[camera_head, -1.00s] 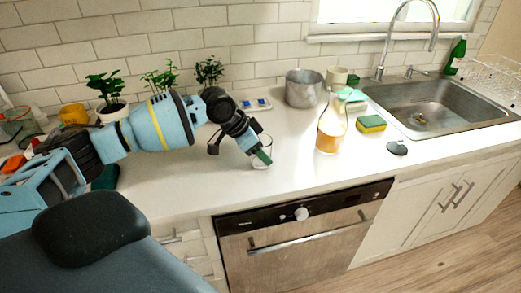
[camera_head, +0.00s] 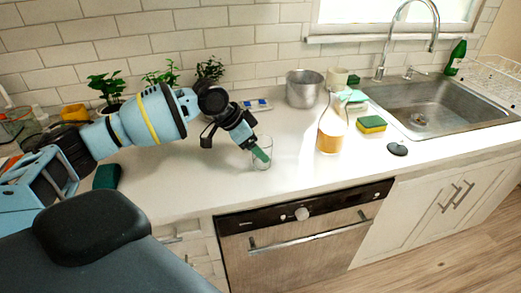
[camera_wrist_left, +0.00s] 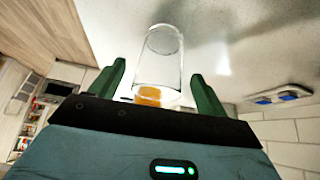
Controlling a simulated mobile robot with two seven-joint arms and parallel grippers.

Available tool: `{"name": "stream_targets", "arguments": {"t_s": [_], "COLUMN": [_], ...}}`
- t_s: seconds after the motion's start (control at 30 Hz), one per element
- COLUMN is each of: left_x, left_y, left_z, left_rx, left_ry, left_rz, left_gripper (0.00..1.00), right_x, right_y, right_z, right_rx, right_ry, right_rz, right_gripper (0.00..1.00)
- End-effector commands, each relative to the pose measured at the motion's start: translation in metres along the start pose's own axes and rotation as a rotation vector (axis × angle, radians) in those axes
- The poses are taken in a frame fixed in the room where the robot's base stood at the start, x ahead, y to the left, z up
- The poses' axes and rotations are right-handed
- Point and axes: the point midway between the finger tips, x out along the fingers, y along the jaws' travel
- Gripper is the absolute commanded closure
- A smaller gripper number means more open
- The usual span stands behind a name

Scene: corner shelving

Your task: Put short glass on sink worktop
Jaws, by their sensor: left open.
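The short glass (camera_head: 262,153) is clear and stands upright on the white worktop (camera_head: 190,190), left of the soap bottle. My left gripper (camera_head: 259,152) is at the glass, with a green fingertip seen against it. In the left wrist view, the glass (camera_wrist_left: 160,60) lies between the two open green fingers of my left gripper (camera_wrist_left: 160,85), with gaps on both sides. The sink (camera_head: 435,105) is at the right, with worktop around it. My right gripper is not in view.
A soap bottle (camera_head: 331,130), a metal pot (camera_head: 304,88), a sponge (camera_head: 371,124) and a dark round lid (camera_head: 397,149) stand right of the glass. Potted plants (camera_head: 108,88) line the wall behind my arm. The worktop front is clear.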

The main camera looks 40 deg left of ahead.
Motion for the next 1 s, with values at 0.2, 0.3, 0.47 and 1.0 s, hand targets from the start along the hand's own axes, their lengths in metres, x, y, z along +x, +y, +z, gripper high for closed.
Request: {"name": "stream_targets", "arguments": {"t_s": [0.2, 0.3, 0.47, 1.0], "left_x": [-0.047, -0.064, -0.082, -0.089], "left_y": [-0.001, 0.000, 0.000, 0.000], "left_z": [-0.001, -0.001, 0.000, 0.000], "left_rx": [0.000, 0.001, 0.001, 0.001], "left_ry": [0.002, 0.001, 0.001, 0.000], "left_rz": [-0.002, -0.002, -0.001, 0.001], "left_gripper": [0.24, 0.24, 0.24, 0.24], "right_x": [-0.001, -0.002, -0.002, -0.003], "right_y": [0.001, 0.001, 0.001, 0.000], "right_z": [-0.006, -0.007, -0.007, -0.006], "right_rx": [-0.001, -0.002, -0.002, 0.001], "right_ry": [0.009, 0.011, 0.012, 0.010], "right_rz": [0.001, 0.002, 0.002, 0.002], "right_gripper": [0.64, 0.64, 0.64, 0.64]}}
